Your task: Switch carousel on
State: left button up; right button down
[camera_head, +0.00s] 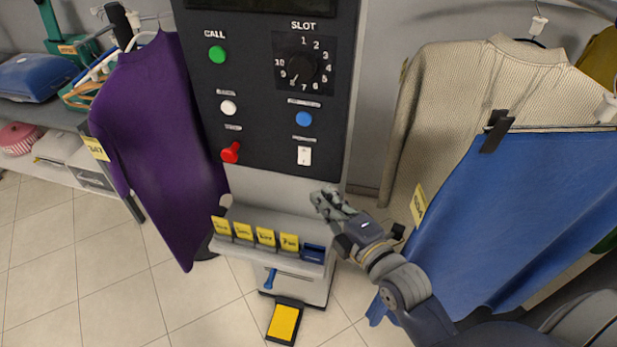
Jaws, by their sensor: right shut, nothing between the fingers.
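The carousel control panel (262,110) stands upright in the middle. The small labels are too blurred to read. My right gripper (322,198) is shut and empty, below the white rocker switch and apart from it, in front of the ledge's right end. My left gripper does not show.
A ledge (240,214) below the panel holds several yellow tags. A yellow pedal (284,322) is on the floor. A purple garment (160,130) hangs at left, a beige sweater (440,110) and blue garment (520,220) at right. A shelf (60,175) stands far left.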

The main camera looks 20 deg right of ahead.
aim_at(304, 156)
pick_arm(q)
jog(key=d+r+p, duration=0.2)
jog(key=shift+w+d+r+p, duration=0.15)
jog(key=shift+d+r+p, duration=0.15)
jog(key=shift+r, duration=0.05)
pick_arm(e)
jog(key=r+x, duration=0.1)
jog(key=x, duration=0.8)
jog(key=shift+w+f, duration=0.45)
jog(key=shift+f, duration=0.05)
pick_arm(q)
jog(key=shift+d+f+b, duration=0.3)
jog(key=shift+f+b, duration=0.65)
pick_arm(e)
jog(key=shift+w+d+f+n+t, duration=0.2)
jog(key=shift+w+d+n+t, duration=0.1)
